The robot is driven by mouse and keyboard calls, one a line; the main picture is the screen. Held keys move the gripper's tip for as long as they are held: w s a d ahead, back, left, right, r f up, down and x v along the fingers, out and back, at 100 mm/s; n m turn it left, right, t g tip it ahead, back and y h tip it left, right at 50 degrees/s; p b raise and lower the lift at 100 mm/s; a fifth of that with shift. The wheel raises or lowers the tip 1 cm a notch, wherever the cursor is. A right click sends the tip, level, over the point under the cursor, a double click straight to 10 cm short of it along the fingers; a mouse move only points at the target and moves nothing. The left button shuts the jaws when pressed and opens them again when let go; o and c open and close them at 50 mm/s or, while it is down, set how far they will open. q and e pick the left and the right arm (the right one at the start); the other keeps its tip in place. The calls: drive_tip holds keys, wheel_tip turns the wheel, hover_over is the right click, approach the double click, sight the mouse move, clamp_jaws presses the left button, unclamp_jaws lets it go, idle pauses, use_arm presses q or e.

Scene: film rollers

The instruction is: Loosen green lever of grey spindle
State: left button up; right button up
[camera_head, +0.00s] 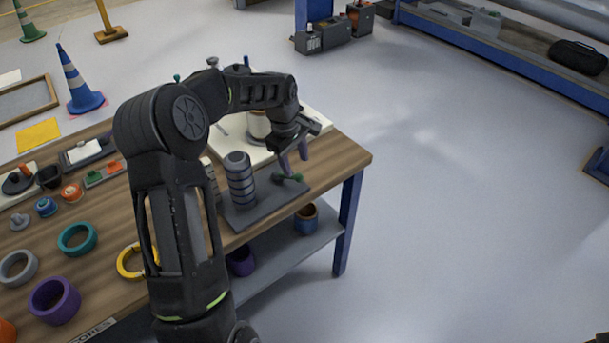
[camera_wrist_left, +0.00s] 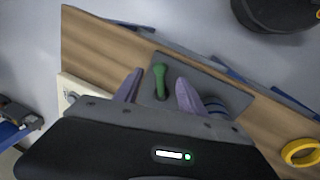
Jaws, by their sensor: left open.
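The grey spindle (camera_head: 240,180) stands upright on a dark base plate (camera_head: 250,213) near the front right of the wooden table. The green lever (camera_head: 287,177) sits on the same plate, to the right of the spindle. My left gripper (camera_head: 294,165) is over the lever with its purple fingers pointing down. In the left wrist view the green lever (camera_wrist_left: 160,80) lies between the two spread fingers (camera_wrist_left: 155,92), with a gap on each side. The left gripper is open and holds nothing. My right gripper does not show in either view.
The wooden table (camera_head: 345,157) also bears a teal ring (camera_head: 77,238), a purple ring (camera_head: 54,300) and a yellow ring (camera_head: 130,262) left of the spindle. A white board (camera_head: 232,147) lies behind it. The floor right of the table is clear.

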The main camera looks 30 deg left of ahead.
sight(298, 174)
use_arm(q)
drive_tip(key=shift+w+d+f+p, duration=0.1)
drive_tip(key=shift+w+f+p, duration=0.2)
drive_tip(key=shift+f, duration=1)
drive_tip(key=shift+w+a+f+p, duration=0.15)
drive_tip(key=shift+f+p, duration=0.2)
drive_tip(key=shift+f, duration=0.95)
drive_tip(key=shift+w+d+f+p, duration=0.15)
drive_tip(key=shift+w+f+p, duration=0.15)
drive_tip(key=shift+f, duration=1)
drive_tip(key=shift+c, duration=0.3)
clamp_jaws()
